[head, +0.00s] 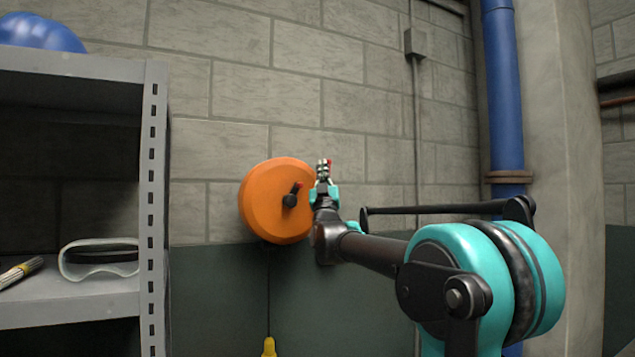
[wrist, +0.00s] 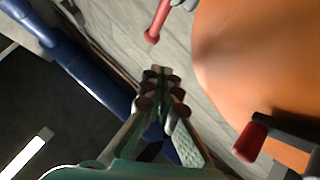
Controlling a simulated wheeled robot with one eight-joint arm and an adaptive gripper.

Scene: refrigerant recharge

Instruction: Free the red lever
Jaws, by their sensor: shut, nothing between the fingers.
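An orange round housing (head: 268,200) is mounted on the wall; it also fills the right of the wrist view (wrist: 245,60). A black handle with a red tip (head: 297,188) sticks out of its front and shows at the wrist view's lower right (wrist: 250,142). A separate red lever (wrist: 158,22) with a grey metal fitting at its upper end is beside the housing; in the head view only a bit of red shows behind my gripper. My gripper (head: 324,168) is shut and empty at the housing's right edge. In the wrist view its fingertips (wrist: 160,82) are apart from both red parts.
A grey metal shelf (head: 155,190) stands at left, holding clear goggles (head: 98,262), a brush-like item (head: 20,272) and a blue helmet (head: 40,33). A blue pipe (head: 503,90) runs down the wall at right. A yellow object (head: 269,347) is below the housing.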

